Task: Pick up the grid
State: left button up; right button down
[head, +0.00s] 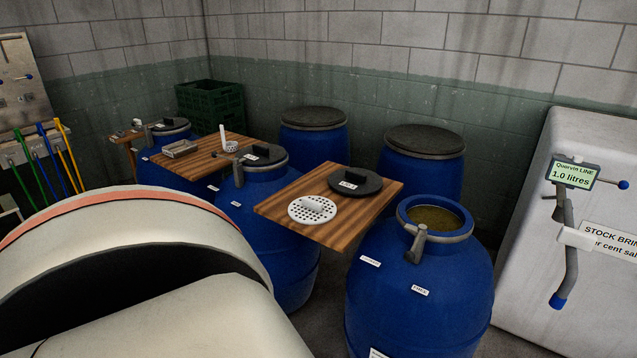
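The grid is most likely the round white perforated disc (298,213) lying flat on a wooden board (340,237) between blue barrels. It has a raised pale handle-like piece in its middle. A dark round lid (368,184) with a white label lies on the same board, just behind and to the right of the disc. Neither of my grippers is in view. A large white rounded form with an orange band fills the lower left.
An open blue barrel (420,290) with brownish liquid stands right of the board. A closed barrel (262,194) stands left. Another wooden board (205,160) carries a small metal tray (180,149) and a white perforated cup (231,147). A white tank (560,190) stands at right.

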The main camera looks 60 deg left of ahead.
aim_at(311, 210)
jog(key=k+j+z, duration=0.1)
jog(key=j, duration=0.4)
jog(key=k+j+z, duration=0.15)
jog(key=j, duration=0.3)
jog(key=k+j, duration=0.1)
jog(key=j, duration=0.3)
jog(key=k+j, duration=0.1)
jog(key=j, duration=0.3)
jog(key=k+j+z, duration=0.1)
jog(key=j, duration=0.3)
jog(key=k+j, duration=0.1)
jog(key=j, duration=0.25)
jog(key=k+j, duration=0.1)
jog(key=j, duration=0.3)
jog(key=z, duration=0.05)
